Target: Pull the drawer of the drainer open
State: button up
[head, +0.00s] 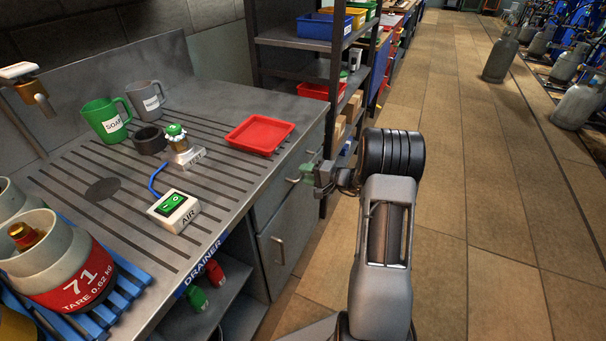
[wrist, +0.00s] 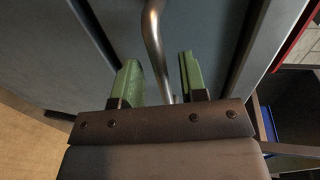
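The drainer (head: 203,268) is a grey metal counter with a slotted top and a blue DRAINER label on its front edge. Its drawer (head: 276,198) is under the right end of the top and looks closed in the head view. In the wrist view the curved metal handle (wrist: 152,35) runs between the two green fingers. My gripper (head: 308,172) is at the drawer front. It also shows in the wrist view (wrist: 160,80), open, with gaps between the fingers and the bar. Part of the handle is hidden by my gripper in the head view.
Below the drawer is a cupboard door with its own handle (head: 278,250). A red tray (head: 260,136), an AIR switch box (head: 174,211) and mugs (head: 106,119) stand on top. A shelf rack (head: 312,45) is just beyond.

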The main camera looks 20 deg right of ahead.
jog(key=shift+x, duration=0.85)
jog(key=shift+c, duration=0.3)
grip_shut()
